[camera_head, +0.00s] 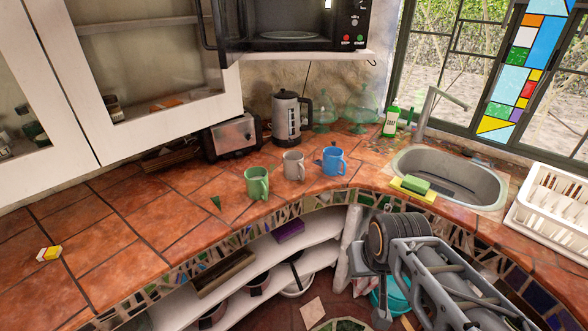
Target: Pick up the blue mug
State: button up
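The blue mug (334,161) stands upright on the terracotta-tiled counter (190,210), near its front edge where the counter curves. My arm and gripper (425,275) show folded at the lower right, in front of the counter and below the sink. They are well apart from the blue mug. I cannot make out the fingertips or whether the gripper is open or shut.
Behind the mugs stand a toaster (232,137), a kettle (287,117) and glass domes (361,108). Right are a sink (455,180) with faucet, a sponge (415,184) and a dish rack (550,205). A microwave (290,25) hangs above. The left counter is mostly clear.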

aim_at(335, 164)
jog(key=z, duration=2)
jog(key=k, duration=1.4)
jog(key=u, duration=1.5)
jog(key=i, duration=1.7)
